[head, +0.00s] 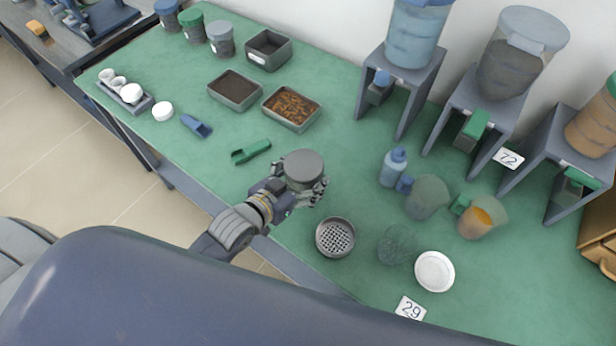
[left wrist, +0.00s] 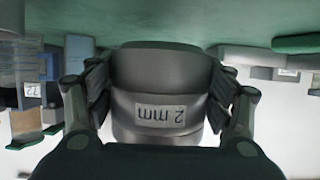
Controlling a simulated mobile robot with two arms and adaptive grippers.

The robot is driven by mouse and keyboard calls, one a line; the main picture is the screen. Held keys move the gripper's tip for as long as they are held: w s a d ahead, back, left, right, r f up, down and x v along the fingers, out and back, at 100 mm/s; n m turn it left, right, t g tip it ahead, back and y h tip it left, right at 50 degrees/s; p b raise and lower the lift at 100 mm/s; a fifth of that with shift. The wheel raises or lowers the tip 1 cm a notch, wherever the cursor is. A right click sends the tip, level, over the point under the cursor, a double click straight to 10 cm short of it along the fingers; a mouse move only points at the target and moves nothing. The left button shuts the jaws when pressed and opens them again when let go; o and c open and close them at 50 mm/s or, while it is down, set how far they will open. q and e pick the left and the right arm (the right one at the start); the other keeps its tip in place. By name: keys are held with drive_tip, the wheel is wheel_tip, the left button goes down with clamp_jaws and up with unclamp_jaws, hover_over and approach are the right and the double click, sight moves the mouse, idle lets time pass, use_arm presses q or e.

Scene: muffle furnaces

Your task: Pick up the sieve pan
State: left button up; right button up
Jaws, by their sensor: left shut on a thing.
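The sieve pan (head: 304,168) is a round grey vessel with a flat-looking grey top. My left gripper (head: 292,183) is shut on it, with fingers on both sides, near the front edge of the table. In the left wrist view the grey body (left wrist: 162,80) fills the middle between the fingers and bears a "2 mm" label, which reads upside down. I cannot tell how far it is above the table. A round grey sieve (head: 335,237) with a perforated bottom sits on the table to the right. My right gripper is not in view.
Hoppers on stands line the back right.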

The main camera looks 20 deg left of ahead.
use_arm(q)
drive_tip(key=s+a, duration=0.2)
drive_tip(key=a, duration=0.2)
drive_tip(key=s+a+r+b, duration=0.1)
drive_tip(key=s+a, duration=0.1)
drive_tip(key=a, duration=0.2)
drive_tip(key=s+a+b, duration=0.1)
drive_tip(key=s+a, duration=0.1)
drive_tip(key=a, duration=0.2)
drive_tip(key=shift+s+r, duration=0.15)
drive_tip(key=shift+s, duration=0.15)
drive_tip(key=shift+s+a+r+b, duration=0.15)
drive_tip(key=shift+s+a+b, duration=0.15)
drive_tip(key=shift+a, duration=0.3)
